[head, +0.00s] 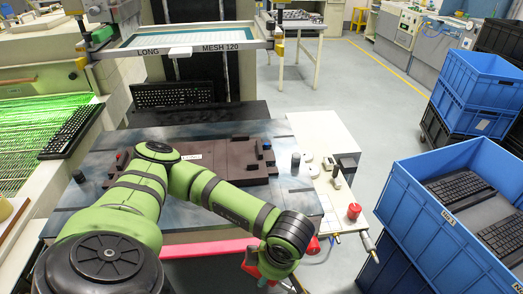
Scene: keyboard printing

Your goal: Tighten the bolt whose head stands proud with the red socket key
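A dark brown fixture plate (228,160) with small blocks and posts lies on the blue-grey table top. I cannot pick out a bolt with a proud head; the details are too small and my arm covers part of the plate. My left arm reaches across from the lower left. Its gripper (264,274) hangs in front of the table's front edge, mostly hidden behind my wrist. A red part (250,262) shows beside it; I cannot tell whether it is the socket key or whether it is held. My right gripper is not in view.
A red knob (354,212) stands on the white side panel (325,135) at right. A pink-red bar (205,249) runs along the table's front. A screen frame (200,39) and black keyboard (172,94) are behind. Blue crates (425,205) stand at right, with a floor gap between.

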